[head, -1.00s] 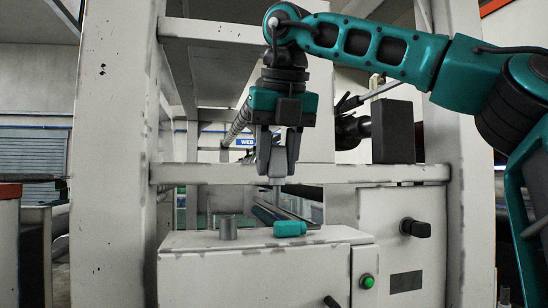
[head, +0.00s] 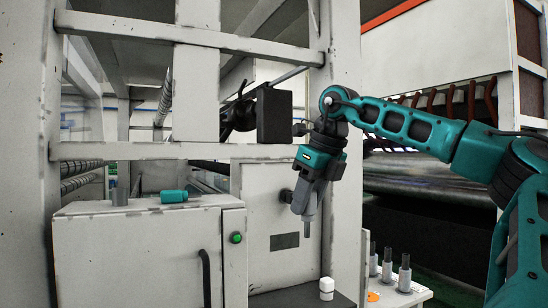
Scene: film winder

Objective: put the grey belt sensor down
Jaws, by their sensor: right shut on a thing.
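My right gripper (head: 306,212) points down in front of the machine's right upright, right of the cabinet. It is shut on the grey belt sensor (head: 307,229), whose thin lower end hangs below the fingertips in the air. The fingers hide most of its upper part. My left gripper is not in view.
Several similar grey pieces (head: 404,274) stand on a white surface (head: 415,294) at the lower right, beside an orange disc (head: 373,296). A small white container (head: 326,286) stands on a dark surface.

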